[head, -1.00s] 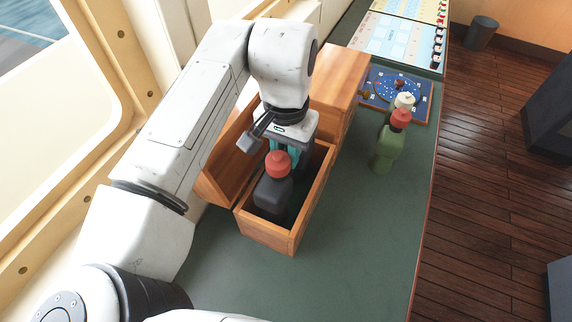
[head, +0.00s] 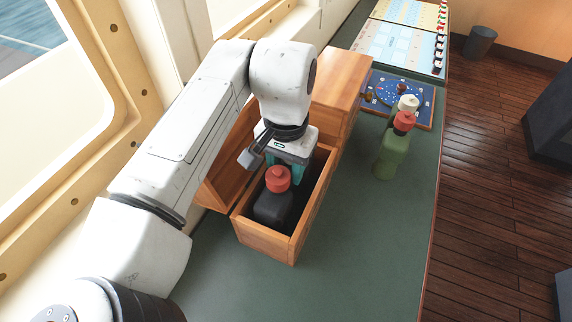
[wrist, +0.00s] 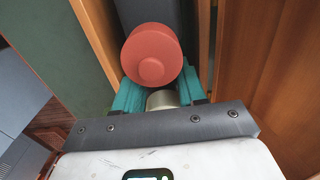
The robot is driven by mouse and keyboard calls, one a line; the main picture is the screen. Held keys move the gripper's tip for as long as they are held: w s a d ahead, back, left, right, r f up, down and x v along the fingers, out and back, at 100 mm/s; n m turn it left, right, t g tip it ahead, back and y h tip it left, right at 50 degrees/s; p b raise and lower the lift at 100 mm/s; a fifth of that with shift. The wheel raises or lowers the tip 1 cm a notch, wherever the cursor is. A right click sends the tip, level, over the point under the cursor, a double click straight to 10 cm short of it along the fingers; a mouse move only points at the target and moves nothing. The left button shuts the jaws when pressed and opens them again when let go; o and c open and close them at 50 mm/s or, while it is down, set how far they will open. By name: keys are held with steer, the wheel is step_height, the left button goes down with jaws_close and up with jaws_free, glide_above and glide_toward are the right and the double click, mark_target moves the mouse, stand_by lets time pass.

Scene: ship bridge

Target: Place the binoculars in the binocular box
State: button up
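The dark binoculars (head: 274,208), with a red cap (head: 278,178), are upright inside the open wooden binocular box (head: 264,239). The red cap also shows in the wrist view (wrist: 152,57), with the dark body beyond it. My gripper (head: 287,176) points down into the box, behind the red cap. In the wrist view its teal fingers (wrist: 163,95) flank a pale metallic cylinder of the binoculars and appear shut on it. The binoculars' bottom and their contact with the box floor are hidden. The box lid (head: 222,178) is open on the left side.
A green binocular-like object (head: 393,155) with red and white caps stands right of the box. A closed wooden box (head: 342,75) stands behind. A blue round chart board (head: 403,90) and flat charts (head: 398,45) lie farther back. The green counter in front is clear.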

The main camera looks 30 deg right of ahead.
steer(key=shift+o, duration=0.5)
steer(key=shift+r, duration=0.1)
step_height(320, 180, up, 12)
steer(key=b, duration=0.1)
steer(key=shift+b, duration=0.35)
steer(key=shift+o, duration=0.3)
stand_by(0.7)
